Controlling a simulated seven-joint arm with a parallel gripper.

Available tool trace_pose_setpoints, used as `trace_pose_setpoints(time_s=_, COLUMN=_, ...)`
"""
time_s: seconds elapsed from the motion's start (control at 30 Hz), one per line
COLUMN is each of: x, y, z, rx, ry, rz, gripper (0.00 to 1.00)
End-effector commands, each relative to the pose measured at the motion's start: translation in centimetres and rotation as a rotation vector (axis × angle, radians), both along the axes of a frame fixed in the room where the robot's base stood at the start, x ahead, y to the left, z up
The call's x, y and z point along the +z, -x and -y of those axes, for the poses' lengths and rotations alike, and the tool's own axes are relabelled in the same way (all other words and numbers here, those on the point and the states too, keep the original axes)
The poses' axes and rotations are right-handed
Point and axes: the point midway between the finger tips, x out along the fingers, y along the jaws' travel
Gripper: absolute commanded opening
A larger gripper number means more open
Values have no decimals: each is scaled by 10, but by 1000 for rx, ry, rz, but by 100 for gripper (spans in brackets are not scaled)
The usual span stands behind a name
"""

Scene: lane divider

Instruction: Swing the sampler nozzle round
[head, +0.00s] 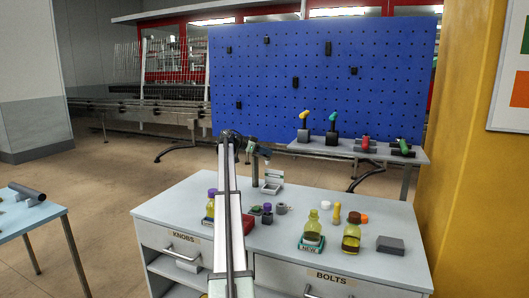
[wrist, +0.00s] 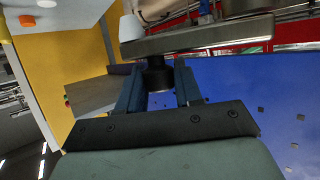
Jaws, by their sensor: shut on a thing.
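The sampler shows in the head view as a small stand with a dark green-grey head (head: 262,152), at the back of the cabinet top and just right of my arm. In the wrist view, a long grey bar (wrist: 205,38) crosses the top of the picture, with a white cone-shaped tip (wrist: 130,27) at its left end; it looks like the sampler nozzle. A short black cylinder (wrist: 157,77) sits under the bar. My gripper (wrist: 158,72) is shut on this cylinder, one finger on each side. In the head view my own arm hides most of the gripper.
Bottles (head: 351,238), caps, a grey block (head: 390,245) and small parts stand on the cabinet top (head: 290,262) around the sampler. A blue pegboard (head: 320,85) and a shelf with valves (head: 350,150) are behind. A yellow wall (head: 455,150) bounds the right.

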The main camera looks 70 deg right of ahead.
Motion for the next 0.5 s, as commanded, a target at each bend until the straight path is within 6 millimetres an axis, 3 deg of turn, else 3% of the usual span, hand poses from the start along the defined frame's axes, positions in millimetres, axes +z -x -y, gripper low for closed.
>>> trace_pose_setpoints(time_s=0.5, x=0, y=8, z=21, rx=290, ry=0, rz=1, gripper=0)
